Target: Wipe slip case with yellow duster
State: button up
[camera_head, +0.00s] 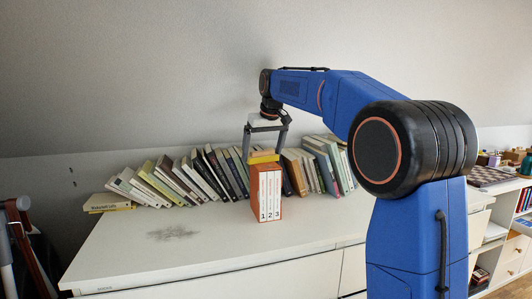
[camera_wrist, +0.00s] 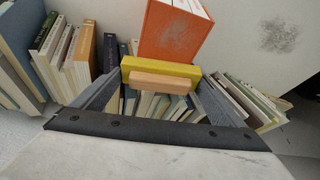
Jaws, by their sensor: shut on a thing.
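The slip case (camera_head: 254,196) is an orange box with several white spines numbered 1, 2, 3, standing upright on the white cabinet top. In the wrist view its orange face (camera_wrist: 163,33) carries a grey smudge (camera_wrist: 178,34). The yellow duster (camera_head: 262,159) is a yellow pad with a paler tan block, also in the wrist view (camera_wrist: 150,68). My gripper (camera_head: 264,151) is shut on the duster, pointing down over the slip case's top. The duster overlaps the near edge of the orange face in the wrist view. I cannot tell whether they touch.
Leaning books (camera_head: 205,175) stand in a row along the wall behind and left of the slip case, with more books (camera_head: 315,165) to its right. A grey smudge (camera_head: 172,233) marks the cabinet top (camera_head: 130,255), which is otherwise clear at front left.

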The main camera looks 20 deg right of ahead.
jog(key=shift+a+r, duration=0.15)
jog(key=shift+a, duration=1.6)
jog(key=shift+r, duration=3)
jog(key=shift+r, duration=0.1)
